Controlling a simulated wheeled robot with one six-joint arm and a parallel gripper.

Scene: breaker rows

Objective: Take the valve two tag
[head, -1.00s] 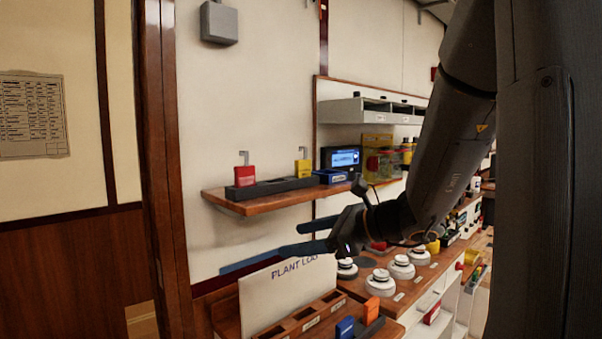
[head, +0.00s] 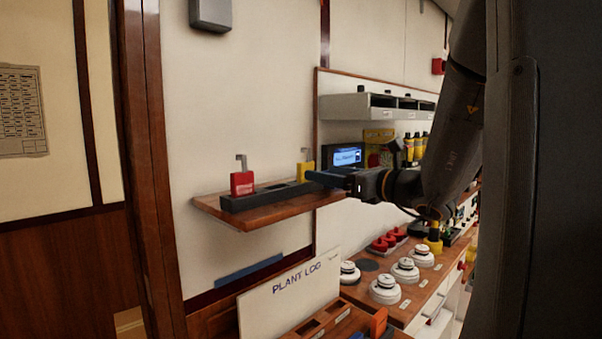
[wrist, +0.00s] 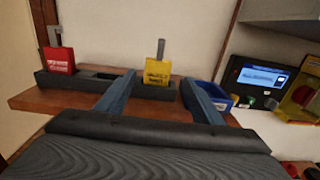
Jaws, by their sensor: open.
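Two tags with grey hooks stand in a dark rack (wrist: 93,85) on a wooden wall shelf (head: 268,214). The red tag (head: 242,182) is at the left; it also shows in the wrist view (wrist: 59,61). The yellow tag (wrist: 157,71) is at the right, upright in the rack, and in the head view (head: 304,171) my gripper partly covers it. Its print is too small to read, so I cannot tell which is valve two. My gripper (wrist: 160,88) is open and empty, its two blue fingers pointing at the shelf, with the yellow tag between and beyond their tips.
A blue bin (wrist: 208,95) sits right of the rack, close to the right finger. A display box (wrist: 257,77) and a yellow box (wrist: 300,94) stand farther right. Below are a plant log board (head: 290,295) and a bench with white round knobs (head: 385,289).

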